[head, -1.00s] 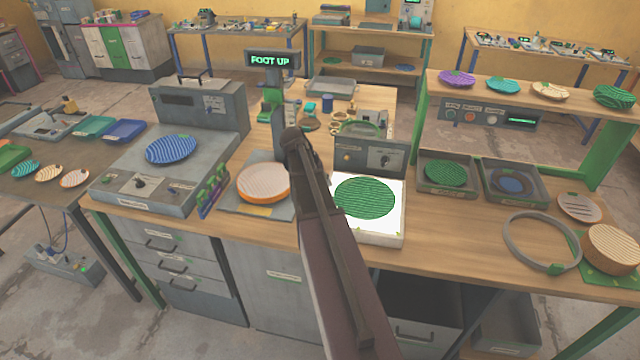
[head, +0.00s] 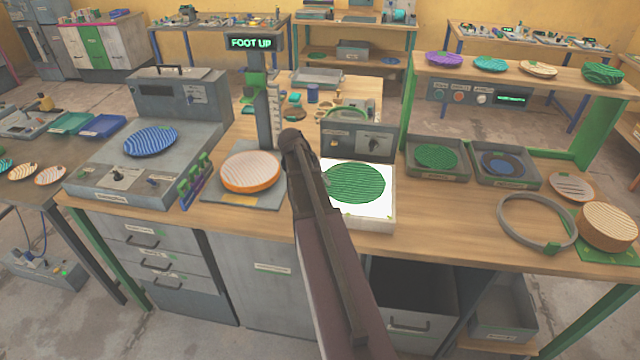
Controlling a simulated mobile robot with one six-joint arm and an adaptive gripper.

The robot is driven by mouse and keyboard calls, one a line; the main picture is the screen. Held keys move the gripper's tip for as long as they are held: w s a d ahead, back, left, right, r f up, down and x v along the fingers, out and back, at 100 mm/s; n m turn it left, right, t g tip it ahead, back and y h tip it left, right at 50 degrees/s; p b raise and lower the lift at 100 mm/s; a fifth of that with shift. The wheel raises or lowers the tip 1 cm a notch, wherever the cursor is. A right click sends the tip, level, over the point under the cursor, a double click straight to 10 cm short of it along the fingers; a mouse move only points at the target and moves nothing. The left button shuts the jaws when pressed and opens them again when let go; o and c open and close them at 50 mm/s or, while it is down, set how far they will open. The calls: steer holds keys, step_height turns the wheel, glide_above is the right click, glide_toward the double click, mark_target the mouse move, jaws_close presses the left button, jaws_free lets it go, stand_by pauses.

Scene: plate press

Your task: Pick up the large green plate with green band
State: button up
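A large green striped plate (head: 354,183) lies flat on a white lit panel (head: 376,212) of a grey device in the middle of the bench. A smaller green striped plate (head: 437,156) lies in a grey tray to its right. A green, deeper dish (head: 603,73) sits at the right end of the upper shelf. I cannot make out a green band on any of them. My arm rises from the bottom centre, and its dark upper end stands just left of the lit panel. My gripper cannot be made out.
An orange-rimmed plate (head: 250,171) lies on the base of the press with the "FOOT UP" sign (head: 251,43). A blue plate (head: 150,141) lies on the left machine. A grey ring (head: 537,222) and stacked tan plates (head: 608,224) are at right. Bare bench front lies before the trays.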

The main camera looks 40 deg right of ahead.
stand_by(0.3)
jaws_close()
steer(key=shift+s, duration=0.1)
